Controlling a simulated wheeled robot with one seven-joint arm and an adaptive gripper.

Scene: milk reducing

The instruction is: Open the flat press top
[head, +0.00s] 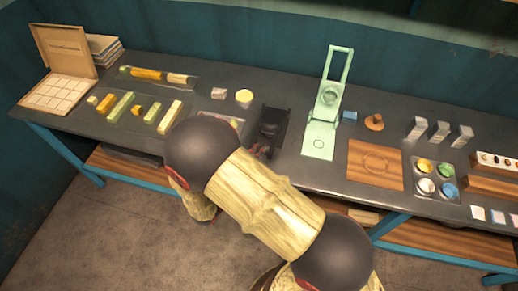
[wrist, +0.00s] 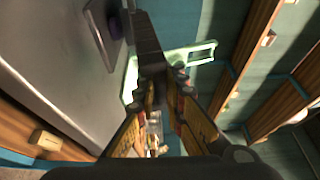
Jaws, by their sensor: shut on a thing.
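A small black device (head: 270,124), which I take to be the flat press, sits on the dark table in the head view. My gripper (head: 262,149) is at its front end, partly hidden behind my arm. In the wrist view my gripper (wrist: 164,82) is shut on a long dark plate (wrist: 147,38) that looks like the black device's top. The plate stretches away from the fingertips. I cannot tell how far it is raised from its base.
A light green press (head: 318,142) with its framed lid up stands just right of the black device. A wooden board (head: 375,165) lies further right. Wax-like bars (head: 121,106) and an open box (head: 66,88) are at left. Paint cups (head: 425,187) are at right.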

